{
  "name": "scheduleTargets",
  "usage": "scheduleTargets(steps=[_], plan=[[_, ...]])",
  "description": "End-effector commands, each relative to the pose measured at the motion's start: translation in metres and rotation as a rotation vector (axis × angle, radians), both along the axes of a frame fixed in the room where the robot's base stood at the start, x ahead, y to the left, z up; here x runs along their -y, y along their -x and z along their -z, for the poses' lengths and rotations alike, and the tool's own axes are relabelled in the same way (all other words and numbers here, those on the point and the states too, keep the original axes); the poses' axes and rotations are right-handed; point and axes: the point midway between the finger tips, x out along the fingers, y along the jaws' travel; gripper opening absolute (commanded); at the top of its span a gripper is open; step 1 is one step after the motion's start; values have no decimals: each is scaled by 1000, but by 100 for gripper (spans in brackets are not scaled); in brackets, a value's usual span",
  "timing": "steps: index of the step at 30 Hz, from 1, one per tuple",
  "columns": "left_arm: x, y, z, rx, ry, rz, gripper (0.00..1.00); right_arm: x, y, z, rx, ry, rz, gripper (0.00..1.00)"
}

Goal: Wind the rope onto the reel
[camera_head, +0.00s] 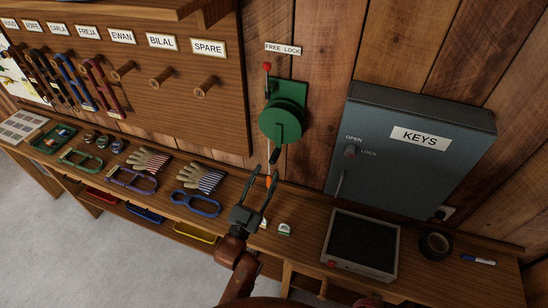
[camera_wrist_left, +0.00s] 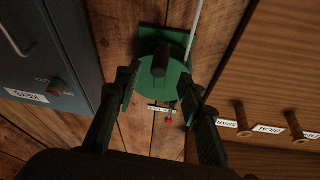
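The green reel (camera_head: 283,122) is fixed to the plank wall, with a crank ending in a dark handle (camera_head: 274,156). A lever with a red knob (camera_head: 266,66) stands at its upper left, below a FREE LOCK label (camera_head: 283,48). My left gripper (camera_head: 261,175) is open just below the handle. In the left wrist view the handle (camera_wrist_left: 160,60) shows between and beyond the open fingers, with no visible grip on it. A pale line, apparently the rope (camera_wrist_left: 194,32), runs from the reel there. A small orange patch shows between the fingers in the head view. My right gripper is not in view.
A grey KEYS cabinet (camera_head: 410,150) stands right of the reel. Below it on the bench are an open-topped box (camera_head: 330,262), a tape roll (camera_head: 435,246) and a marker (camera_head: 478,260).

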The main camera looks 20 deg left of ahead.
Motion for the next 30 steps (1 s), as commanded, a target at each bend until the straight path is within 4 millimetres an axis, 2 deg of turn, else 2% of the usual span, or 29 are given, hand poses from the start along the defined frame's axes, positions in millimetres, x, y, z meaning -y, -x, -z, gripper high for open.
scheduleTargets(steps=[9,15,25,30], plan=[[5,-44,-19,1,2,1,36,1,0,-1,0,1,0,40],[7,-63,-25,-3,2,0,36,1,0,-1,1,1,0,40],[7,-66,-26,-4,1,0,36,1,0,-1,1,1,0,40],[7,-66,-26,-4,1,0,25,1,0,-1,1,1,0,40]])
